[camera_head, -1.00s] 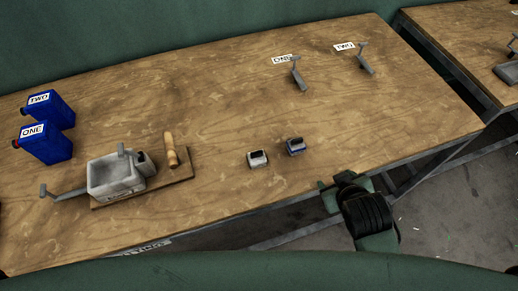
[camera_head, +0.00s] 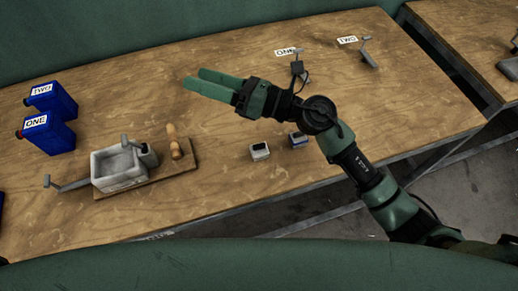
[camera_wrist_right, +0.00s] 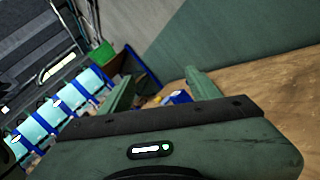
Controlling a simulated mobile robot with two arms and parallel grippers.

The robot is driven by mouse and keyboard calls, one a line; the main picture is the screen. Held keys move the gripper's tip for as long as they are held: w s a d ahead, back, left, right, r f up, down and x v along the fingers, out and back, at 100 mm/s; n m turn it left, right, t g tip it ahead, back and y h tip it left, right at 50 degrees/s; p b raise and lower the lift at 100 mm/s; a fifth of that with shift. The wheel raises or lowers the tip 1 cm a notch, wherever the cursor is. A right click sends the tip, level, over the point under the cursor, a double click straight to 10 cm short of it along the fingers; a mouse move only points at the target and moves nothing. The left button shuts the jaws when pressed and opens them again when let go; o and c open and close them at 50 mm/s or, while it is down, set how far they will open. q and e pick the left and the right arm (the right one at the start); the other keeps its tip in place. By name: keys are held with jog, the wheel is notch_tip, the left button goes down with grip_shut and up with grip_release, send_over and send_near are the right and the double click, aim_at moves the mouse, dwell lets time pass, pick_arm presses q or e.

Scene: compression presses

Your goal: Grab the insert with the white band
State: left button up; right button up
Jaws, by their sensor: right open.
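The insert with the white band (camera_head: 260,151) stands near the front edge of the wooden table, right of centre in the head view. Another insert with a blue band (camera_head: 298,140) stands just right of it, partly close under my right arm. My right gripper (camera_head: 193,79) is open and empty, raised above the table, up and left of both inserts, its fingers pointing left. In the right wrist view its two fingers (camera_wrist_right: 158,90) are apart with nothing between them. My left gripper is not in view.
A grey press tray (camera_head: 119,168) on a wooden board, with a wooden-handled tool (camera_head: 173,141), stands left of the inserts. Two blue containers (camera_head: 48,118) stand at the far left. Grey stands by labels ONE (camera_head: 287,52) and TWO (camera_head: 347,40) are behind. The table middle is clear.

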notch_tip(320, 180, down, 5)
jog(key=s+a+n+g+h, duration=0.1)
jog(key=s+n+g+h, duration=0.1)
jog(key=n+g, duration=0.25)
jog(key=n+g+h, duration=0.2)
jog(key=n+h, duration=0.6)
jog(key=h, duration=0.5)
send_near(262, 144)
jog(key=w+x, duration=0.1)
jog(key=x, duration=0.4)
jog(key=p+x, duration=0.1)
jog(key=x, duration=0.1)
jog(key=p+x, duration=0.1)
jog(key=x, duration=0.1)
jog(key=s+p+x, duration=0.1)
jog(key=x, duration=0.1)
jog(key=shift+f+p, duration=0.1)
jog(key=shift+p, duration=0.3)
jog(key=shift+a+f, duration=0.2)
jog(key=shift+f, duration=0.25)
jog(key=shift+c, duration=0.3)
grip_shut()
